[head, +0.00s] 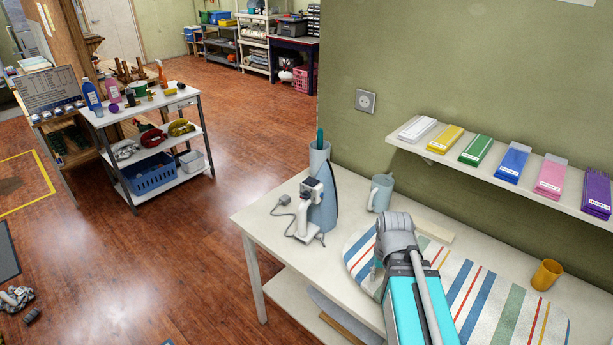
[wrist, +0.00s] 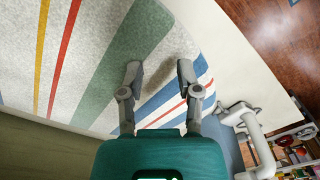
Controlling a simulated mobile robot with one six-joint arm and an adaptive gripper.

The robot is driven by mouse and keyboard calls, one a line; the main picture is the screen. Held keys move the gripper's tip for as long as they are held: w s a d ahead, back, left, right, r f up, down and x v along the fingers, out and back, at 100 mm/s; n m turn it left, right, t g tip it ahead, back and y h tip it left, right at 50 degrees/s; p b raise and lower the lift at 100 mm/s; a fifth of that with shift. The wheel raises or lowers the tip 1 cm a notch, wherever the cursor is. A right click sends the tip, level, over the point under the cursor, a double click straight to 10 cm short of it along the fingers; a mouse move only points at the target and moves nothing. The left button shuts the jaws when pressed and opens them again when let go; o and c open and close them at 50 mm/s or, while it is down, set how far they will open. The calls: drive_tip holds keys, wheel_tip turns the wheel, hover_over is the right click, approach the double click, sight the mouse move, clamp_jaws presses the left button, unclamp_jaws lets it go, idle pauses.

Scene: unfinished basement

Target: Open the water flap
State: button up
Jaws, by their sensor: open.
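A blue-grey and white appliance (head: 322,190), which looks like an iron, stands upright on the white table, left of the striped ironing pad (head: 505,300). I cannot make out the water flap for sure. The appliance also shows at the right of the wrist view (wrist: 245,118). My gripper (wrist: 158,72) is open and empty above the striped pad, with the appliance to its right in that view. In the head view my arm largely hides the gripper.
A grey-blue mug (head: 381,192) stands near the wall, right of the appliance. A wall shelf (head: 500,180) with coloured boxes hangs above the table. A cord with a plug (head: 285,203) lies left of the appliance.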

drive_tip(key=shift+n, duration=0.4)
drive_tip(key=w+r+p, duration=0.2)
drive_tip(key=r, duration=0.1)
drive_tip(key=shift+w+r, duration=0.1)
drive_tip(key=shift+w, duration=0.2)
drive_tip(key=w+a+r+n+t+y+p, duration=0.1)
drive_tip(key=w+a+r+n+p, duration=0.35)
drive_tip(key=w+r+p, duration=0.4)
drive_tip(key=n+t+y+p, duration=0.1)
drive_tip(key=n+y+p, duration=0.35)
drive_tip(key=p, duration=0.95)
approach(308, 180)
wheel_tip(308, 180, up, 6)
drive_tip(key=s+n+h, duration=0.1)
drive_tip(key=h, duration=0.1)
drive_tip(key=shift+s+d+f, duration=0.15)
drive_tip(key=shift+s+f, duration=0.05)
drive_tip(key=shift+s, duration=0.05)
drive_tip(key=shift+f+b, duration=0.2)
drive_tip(key=shift+b, duration=0.25)
drive_tip(key=b+x, duration=1.2)
drive_tip(key=x, duration=0.1)
drive_tip(key=shift+w+f, duration=0.15)
drive_tip(key=shift+w, duration=0.1)
drive_tip(key=shift+c, duration=0.2)
clamp_jaws()
